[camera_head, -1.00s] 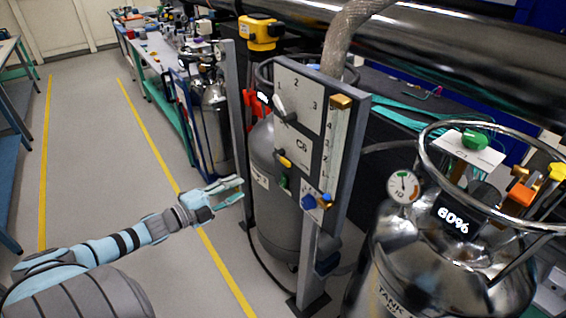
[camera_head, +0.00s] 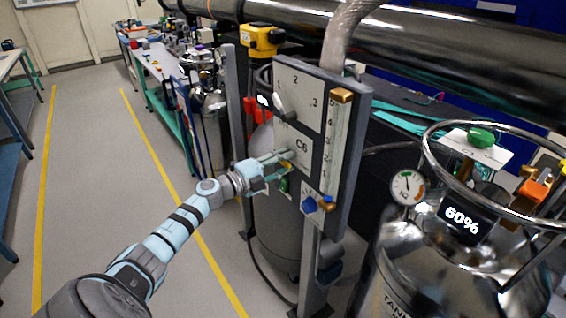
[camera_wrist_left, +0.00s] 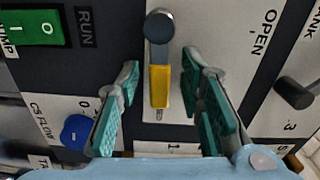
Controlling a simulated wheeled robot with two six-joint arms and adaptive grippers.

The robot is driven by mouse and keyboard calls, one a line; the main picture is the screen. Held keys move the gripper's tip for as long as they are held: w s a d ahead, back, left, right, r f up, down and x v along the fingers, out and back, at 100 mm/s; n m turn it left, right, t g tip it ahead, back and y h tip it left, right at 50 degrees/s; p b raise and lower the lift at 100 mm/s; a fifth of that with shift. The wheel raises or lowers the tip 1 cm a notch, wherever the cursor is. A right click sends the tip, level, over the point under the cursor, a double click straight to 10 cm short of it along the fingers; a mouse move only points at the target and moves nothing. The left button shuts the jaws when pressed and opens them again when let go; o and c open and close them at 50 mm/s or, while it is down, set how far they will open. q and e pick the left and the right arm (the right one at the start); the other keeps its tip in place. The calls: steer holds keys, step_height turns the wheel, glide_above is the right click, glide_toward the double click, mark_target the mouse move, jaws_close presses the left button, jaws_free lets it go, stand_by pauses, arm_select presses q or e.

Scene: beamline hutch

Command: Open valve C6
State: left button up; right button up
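Valve C6 is a lever with a yellow grip (camera_wrist_left: 160,85) and a round dark grey pivot on the upright panel (camera_head: 345,200). The label "C6" (camera_head: 302,145) shows just above my gripper in the head view. In the wrist view the lever points down the picture from its pivot, and the word "OPEN" is to its right. My left gripper (camera_head: 287,160) is at the panel and largely hides the lever in the head view. In the wrist view its teal-padded fingers (camera_wrist_left: 161,74) are open, one on each side of the yellow grip, with visible gaps. My right gripper is out of view.
A green pump switch (camera_wrist_left: 40,28) and a blue flow knob (camera_wrist_left: 77,132) sit close to the left finger in the wrist view. A dark selector handle (camera_head: 280,104) is above on the panel. A shiny tank (camera_head: 420,265) stands right; the floor left is clear.

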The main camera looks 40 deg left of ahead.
arm_select(q)
jaws_close()
stand_by(0.4)
